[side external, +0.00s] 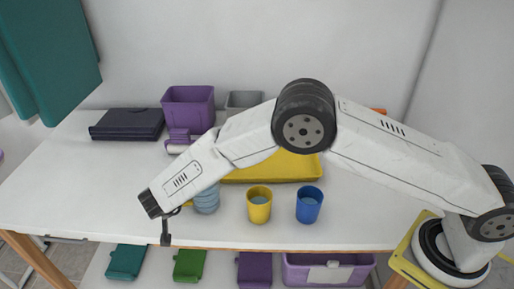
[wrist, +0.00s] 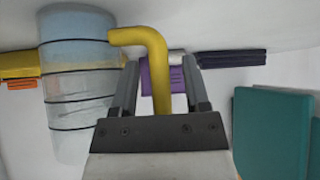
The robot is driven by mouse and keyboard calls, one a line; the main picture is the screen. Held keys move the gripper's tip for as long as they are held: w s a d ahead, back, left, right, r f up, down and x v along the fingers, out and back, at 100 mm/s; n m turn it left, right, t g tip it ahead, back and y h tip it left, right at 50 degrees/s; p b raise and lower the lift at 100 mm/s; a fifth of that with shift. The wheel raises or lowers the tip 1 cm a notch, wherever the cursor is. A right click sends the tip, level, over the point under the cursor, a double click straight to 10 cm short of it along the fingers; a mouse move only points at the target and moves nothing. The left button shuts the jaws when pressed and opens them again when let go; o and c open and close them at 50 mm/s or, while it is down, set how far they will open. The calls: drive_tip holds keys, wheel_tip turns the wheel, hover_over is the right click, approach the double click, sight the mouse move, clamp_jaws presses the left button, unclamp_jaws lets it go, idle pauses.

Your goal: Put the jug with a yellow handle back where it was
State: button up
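The jug (wrist: 75,85) is pale blue and see-through with dark rings, and has a bent yellow handle (wrist: 155,40). It fills the left of the wrist view. In the side view the jug (side external: 207,200) stands at the counter front, partly hidden behind my arm. My gripper (wrist: 160,62) is open, its two fingers on either side of the handle's straight part, with gaps showing on both sides. In the side view my gripper (side external: 168,225) is low, left of the jug at the counter's front edge.
A yellow cup (side external: 259,207) and a blue cup (side external: 309,206) stand right of the jug. Behind are a yellow tray (side external: 290,168), a purple bin (side external: 188,108), a grey bin (side external: 243,101) and a dark folded item (side external: 127,124). The counter's left (side external: 80,190) is clear.

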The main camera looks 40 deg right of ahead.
drive_tip(key=shift+r, duration=0.1)
drive_tip(key=shift+r, duration=0.15)
drive_tip(key=v, duration=1.2)
idle(0.5)
drive_tip(key=w+d+r+t, duration=0.1)
drive_tip(key=d+r, duration=0.1)
drive_tip(key=w+d+r+n+t+y, duration=0.1)
drive_tip(key=w+d, duration=0.1)
drive_tip(key=d, duration=0.1)
drive_tip(key=w+d+r+t+y, duration=0.1)
drive_tip(key=w+d+r, duration=0.1)
drive_tip(key=d, duration=0.1)
drive_tip(key=shift+w+d+r, duration=0.1)
drive_tip(key=shift+w+r, duration=0.1)
drive_tip(key=shift+r, duration=0.1)
drive_tip(key=s+d+f+n+g+y, duration=0.1)
drive_tip(key=s+d+n+g, duration=0.1)
drive_tip(key=s+d, duration=0.5)
drive_tip(key=s+d+f+n+g+y, duration=0.1)
drive_tip(key=s+d+g, duration=0.2)
drive_tip(key=s+d, duration=0.5)
drive_tip(key=s+d+f+n+g+y, duration=0.1)
drive_tip(key=s+d+f+n+g, duration=0.1)
drive_tip(key=s+d, duration=0.5)
drive_tip(key=shift+s+d+n+g, duration=0.15)
drive_tip(key=shift+s+g, duration=0.05)
drive_tip(key=shift+s, duration=0.7)
drive_tip(key=shift+s+d+n+g, duration=0.15)
drive_tip(key=shift+s+g, duration=0.05)
drive_tip(key=shift+s, duration=0.7)
